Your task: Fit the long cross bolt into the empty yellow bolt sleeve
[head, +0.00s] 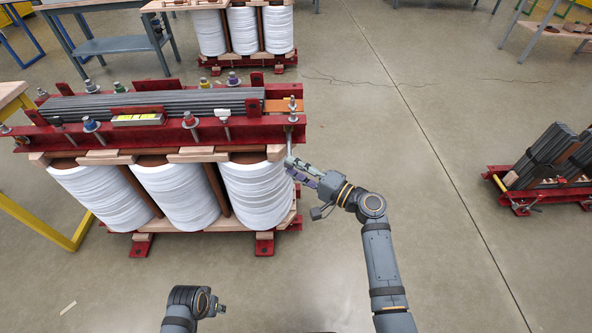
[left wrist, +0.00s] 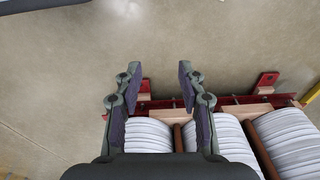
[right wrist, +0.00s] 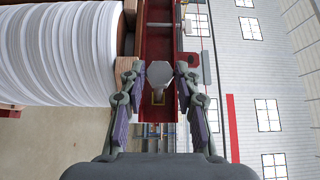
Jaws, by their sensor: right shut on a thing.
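The long cross bolt shows in the right wrist view as a grey hex head (right wrist: 159,73) between the fingertips of my right gripper (right wrist: 158,70). In the head view my right gripper (head: 295,169) is at the right end of the red clamp beam (head: 250,133), just below it. I cannot tell how far the bolt is in. My left gripper (head: 221,308) is low in front of the core, open and empty (left wrist: 157,72).
The core has grey laminations (head: 160,103) above several white coils (head: 258,192). Studs with nuts (head: 190,121) line the beam. A second core (head: 242,30) stands behind. A red stand with dark plates (head: 545,155) is at the right. The floor between is clear.

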